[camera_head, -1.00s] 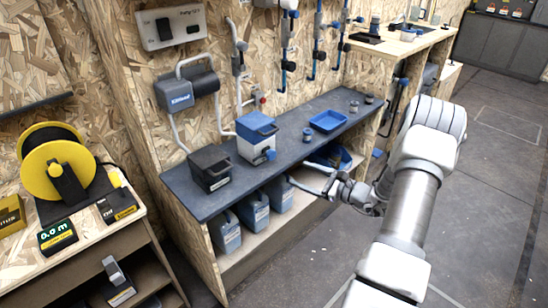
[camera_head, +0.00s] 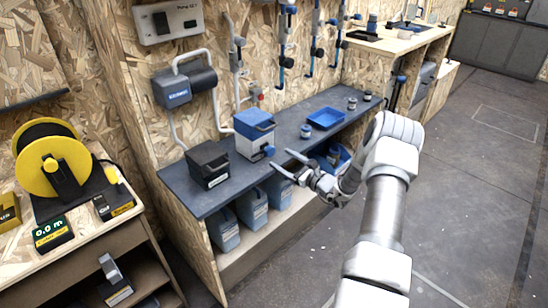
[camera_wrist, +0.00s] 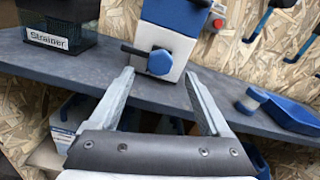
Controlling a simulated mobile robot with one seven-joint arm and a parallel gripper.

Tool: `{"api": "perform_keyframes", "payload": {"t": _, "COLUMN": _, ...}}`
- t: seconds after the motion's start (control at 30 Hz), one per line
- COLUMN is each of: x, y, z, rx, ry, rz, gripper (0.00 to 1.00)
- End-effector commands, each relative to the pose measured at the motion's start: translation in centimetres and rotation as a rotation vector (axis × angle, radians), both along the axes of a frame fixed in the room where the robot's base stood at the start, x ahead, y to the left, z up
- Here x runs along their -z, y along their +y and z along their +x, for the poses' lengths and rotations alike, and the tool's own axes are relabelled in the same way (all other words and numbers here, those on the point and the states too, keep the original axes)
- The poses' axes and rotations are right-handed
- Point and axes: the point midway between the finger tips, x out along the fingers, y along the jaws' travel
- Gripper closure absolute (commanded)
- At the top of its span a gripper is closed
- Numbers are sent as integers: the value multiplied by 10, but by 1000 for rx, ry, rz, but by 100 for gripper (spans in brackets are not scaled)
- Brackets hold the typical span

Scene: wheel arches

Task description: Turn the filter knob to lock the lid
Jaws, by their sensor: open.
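The filter is a white box with a blue lid (camera_head: 254,124) on the dark bench shelf. Its blue filter knob (camera_head: 269,151) is on the lower front face. In the wrist view the knob (camera_wrist: 160,62) has a dark lever pointing left and lies beyond my fingers, near the middle between them. The top of the lid is cut off there. My gripper (camera_head: 283,163) is in front of the shelf edge, open and empty, with its fingers toward the knob. In the wrist view my gripper (camera_wrist: 158,82) shows both fingers spread, apart from the knob.
A black box labelled Strainer (camera_wrist: 60,25) stands left of the filter. A blue tray (camera_head: 326,118) and small jars lie to the right on the dark shelf (camera_head: 192,190). Several grey-blue canisters (camera_head: 252,208) stand underneath. The floor at right is clear.

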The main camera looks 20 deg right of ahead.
Motion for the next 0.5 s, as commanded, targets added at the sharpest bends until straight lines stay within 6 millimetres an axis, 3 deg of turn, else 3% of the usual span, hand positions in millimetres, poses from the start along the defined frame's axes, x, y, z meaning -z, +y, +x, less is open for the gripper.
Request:
{"api": "perform_keyframes", "payload": {"t": 0.2, "x": 2, "y": 12, "z": 34, "rx": -1, "ry": 0, "rz": -2, "gripper": 19}}
{"api": "perform_keyframes", "payload": {"t": 0.5, "x": 0, "y": 17, "z": 47, "rx": 0, "ry": 1, "rz": 1, "gripper": 19}}
